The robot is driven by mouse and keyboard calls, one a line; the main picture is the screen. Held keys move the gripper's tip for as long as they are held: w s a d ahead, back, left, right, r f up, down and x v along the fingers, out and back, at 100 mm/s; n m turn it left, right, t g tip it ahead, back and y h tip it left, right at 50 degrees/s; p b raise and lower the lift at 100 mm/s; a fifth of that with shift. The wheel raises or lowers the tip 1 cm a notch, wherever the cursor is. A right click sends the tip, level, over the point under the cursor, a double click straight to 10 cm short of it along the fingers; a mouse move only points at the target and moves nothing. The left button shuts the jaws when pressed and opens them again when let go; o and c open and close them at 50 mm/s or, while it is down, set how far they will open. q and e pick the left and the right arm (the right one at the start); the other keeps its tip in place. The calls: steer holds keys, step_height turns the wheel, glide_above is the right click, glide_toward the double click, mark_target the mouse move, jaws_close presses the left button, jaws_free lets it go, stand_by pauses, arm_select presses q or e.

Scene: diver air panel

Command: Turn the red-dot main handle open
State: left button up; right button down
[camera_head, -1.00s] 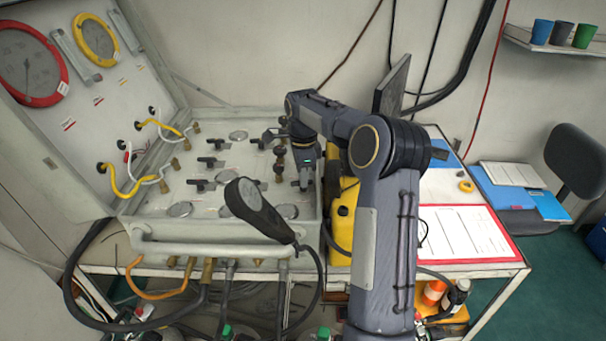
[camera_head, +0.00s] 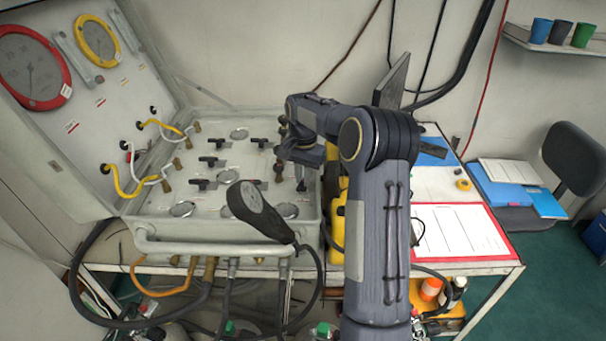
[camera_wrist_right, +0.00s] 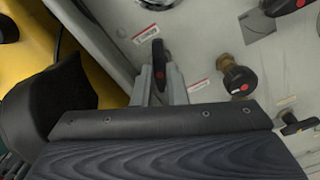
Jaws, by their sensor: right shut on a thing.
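The black lever handle with a red dot (camera_wrist_right: 160,66) stands out from the pale panel in the right wrist view. My right gripper (camera_wrist_right: 162,88) has its two grey fingers on either side of the handle and is shut on it. In the head view the right gripper (camera_head: 302,172) is over the right side of the panel (camera_head: 232,215), and my wrist partly hides that handle. My left gripper is not in view.
Next to the held handle are a black knob with a red dot (camera_wrist_right: 238,80) and another black lever (camera_wrist_right: 297,125). A yellow case (camera_head: 338,215) is close on the right.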

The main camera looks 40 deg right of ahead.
steer(key=shift+n, duration=1.4)
steer(key=c, duration=1.5)
jaws_free()
steer(key=shift+o, duration=0.2)
steer(key=shift+r+b, duration=0.3)
steer(key=shift+r, duration=3.65)
